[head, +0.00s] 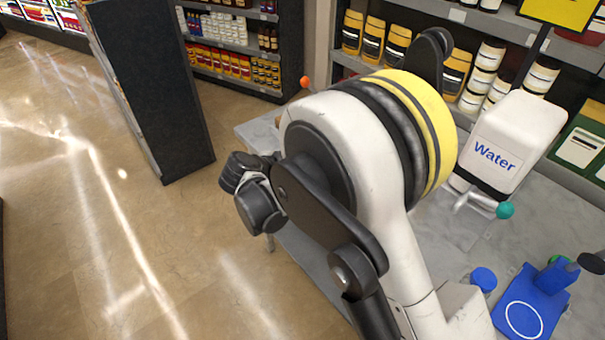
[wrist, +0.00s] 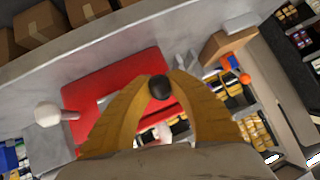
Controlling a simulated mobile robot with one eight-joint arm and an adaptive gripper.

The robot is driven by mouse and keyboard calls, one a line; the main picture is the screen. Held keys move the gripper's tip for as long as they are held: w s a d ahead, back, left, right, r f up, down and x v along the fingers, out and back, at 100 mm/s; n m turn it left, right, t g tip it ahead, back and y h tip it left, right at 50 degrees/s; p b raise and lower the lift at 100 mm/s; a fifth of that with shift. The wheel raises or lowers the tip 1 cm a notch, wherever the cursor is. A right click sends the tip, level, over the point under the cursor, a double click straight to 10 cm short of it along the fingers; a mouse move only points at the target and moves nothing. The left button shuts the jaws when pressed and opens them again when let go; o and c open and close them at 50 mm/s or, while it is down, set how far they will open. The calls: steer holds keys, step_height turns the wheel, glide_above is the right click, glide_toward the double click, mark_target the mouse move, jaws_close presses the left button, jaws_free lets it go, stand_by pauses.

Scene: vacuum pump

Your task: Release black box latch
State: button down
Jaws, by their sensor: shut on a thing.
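In the wrist view, my gripper (wrist: 160,90) has its two yellow-brown fingers closed around a dark round knob (wrist: 160,87). The knob sits between the fingertips, in front of a flat red surface (wrist: 112,82). It looks like the ball end of a latch handle, but its shaft and what it is fixed to are hidden by the fingers. I cannot make out a black box clearly in either view. In the head view my own arm covers the gripper and the knob.
A white Water container (head: 495,145) with a teal-ended handle (head: 505,210) stands right of my arm on the grey table (head: 440,235). A blue fixture (head: 530,300) is at the lower right. An orange ball (head: 305,82) shows beside my arm. Stocked shelves stand behind; open floor lies left.

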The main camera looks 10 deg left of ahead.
steer(key=f+t+b, duration=0.1)
steer(key=b, duration=0.1)
steer(key=t+h+b, duration=0.1)
steer(key=b, duration=0.1)
steer(key=f+t+h+b, duration=0.1)
steer(key=b, duration=0.1)
steer(key=shift+s+a+f+n, duration=0.25)
steer(key=shift+f+n, duration=0.1)
steer(key=shift+n, duration=0.05)
steer(key=t+h+b, duration=0.1)
steer(key=b, duration=0.1)
steer(key=shift+f+b, duration=0.2)
steer(key=shift+b, duration=0.1)
steer(key=shift+t, duration=0.4)
steer(key=shift+d, duration=0.1)
steer(key=c, duration=1.2)
jaws_free()
steer(key=shift+r, duration=0.1)
steer(key=shift+s, duration=0.1)
steer(key=v, duration=1.2)
